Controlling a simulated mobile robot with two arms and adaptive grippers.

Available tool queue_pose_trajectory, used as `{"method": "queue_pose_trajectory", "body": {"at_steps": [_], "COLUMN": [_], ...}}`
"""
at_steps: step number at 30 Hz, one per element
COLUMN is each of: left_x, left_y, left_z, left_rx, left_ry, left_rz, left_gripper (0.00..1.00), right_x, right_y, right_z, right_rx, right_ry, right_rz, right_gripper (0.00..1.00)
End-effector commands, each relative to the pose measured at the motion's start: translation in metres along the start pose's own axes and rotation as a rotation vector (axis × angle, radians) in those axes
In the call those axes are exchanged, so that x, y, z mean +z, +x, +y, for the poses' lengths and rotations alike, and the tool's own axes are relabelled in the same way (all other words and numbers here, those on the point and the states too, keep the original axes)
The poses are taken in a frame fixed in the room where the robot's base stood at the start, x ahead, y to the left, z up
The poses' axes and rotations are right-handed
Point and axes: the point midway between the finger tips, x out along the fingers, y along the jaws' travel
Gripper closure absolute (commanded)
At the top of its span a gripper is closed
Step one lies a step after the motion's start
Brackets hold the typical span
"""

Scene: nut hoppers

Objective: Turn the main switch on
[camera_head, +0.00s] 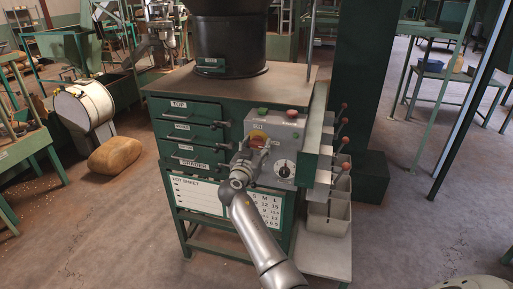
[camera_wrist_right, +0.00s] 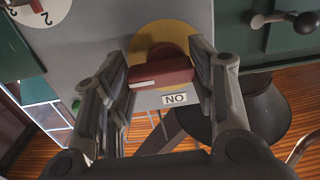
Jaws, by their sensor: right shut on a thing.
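The main switch (camera_head: 258,141) is a red handle on a round yellow plate, on the grey control panel of the green grader cabinet. In the right wrist view its red handle (camera_wrist_right: 162,73) lies crosswise in front of the yellow plate (camera_wrist_right: 165,34). An ON label (camera_wrist_right: 176,98) appears upside down beside it. My right gripper (camera_head: 250,149) is at the switch, its fingers shut on the two ends of the red handle. The gripper hides part of the switch in the head view. My left gripper is not in view.
The panel also has a green button (camera_head: 263,111), a red button (camera_head: 292,114) and a numbered dial (camera_head: 284,169). Red-knobbed levers (camera_head: 338,142) and grey bins (camera_head: 328,213) stand at the cabinet's right side. A tan sack (camera_head: 115,155) lies on the floor at left.

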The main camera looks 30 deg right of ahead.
Motion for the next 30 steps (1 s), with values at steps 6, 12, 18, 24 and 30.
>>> {"method": "queue_pose_trajectory", "body": {"at_steps": [6,12,18,24,30], "left_x": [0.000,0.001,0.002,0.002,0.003], "left_y": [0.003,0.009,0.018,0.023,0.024], "left_z": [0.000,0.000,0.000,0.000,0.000], "left_rx": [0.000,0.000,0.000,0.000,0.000], "left_ry": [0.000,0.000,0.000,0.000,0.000], "left_rz": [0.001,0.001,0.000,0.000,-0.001], "left_gripper": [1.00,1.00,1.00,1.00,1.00], "right_x": [0.001,0.001,0.000,-0.003,-0.004], "right_y": [0.000,0.000,0.000,0.000,0.000], "right_z": [0.000,0.000,-0.001,-0.001,-0.002], "right_rx": [-0.001,-0.001,-0.001,-0.001,0.000], "right_ry": [-0.025,-0.118,-0.279,-0.469,-0.660], "right_rz": [0.001,0.001,0.002,0.002,0.001], "right_gripper": [0.72,0.72,0.72,0.72,0.72]}}
